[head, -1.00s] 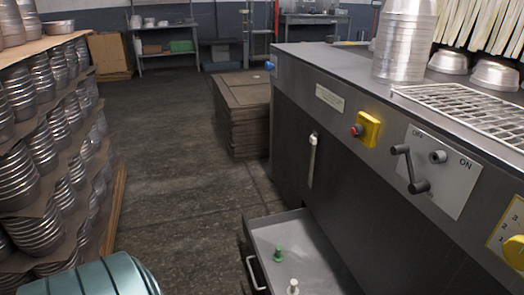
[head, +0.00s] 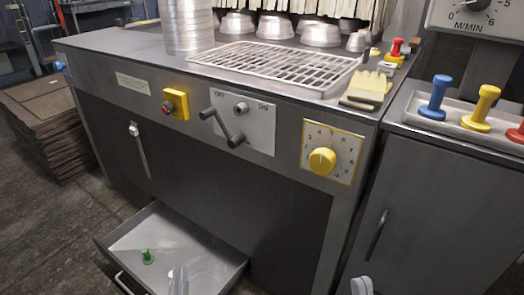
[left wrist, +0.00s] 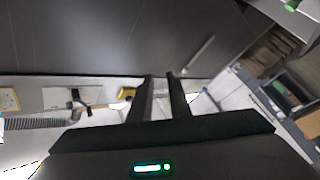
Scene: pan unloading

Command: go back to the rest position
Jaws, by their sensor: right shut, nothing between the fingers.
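My left gripper (left wrist: 160,78) shows in the left wrist view, with its two dark fingers apart and a clear gap between them. Nothing is held in that gap. The dark front panel (left wrist: 90,35) of the machine is behind it, seen upside down. No gripper can be made out in the head view. My right gripper is not seen.
The machine (head: 230,185) stands ahead, with an open drawer (head: 215,245) low at its front. A green peg (head: 147,257) and a pale one (head: 179,281) are in the drawer. Stacked pans (head: 188,25) and a wire rack (head: 285,65) are on top. Floor lies left.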

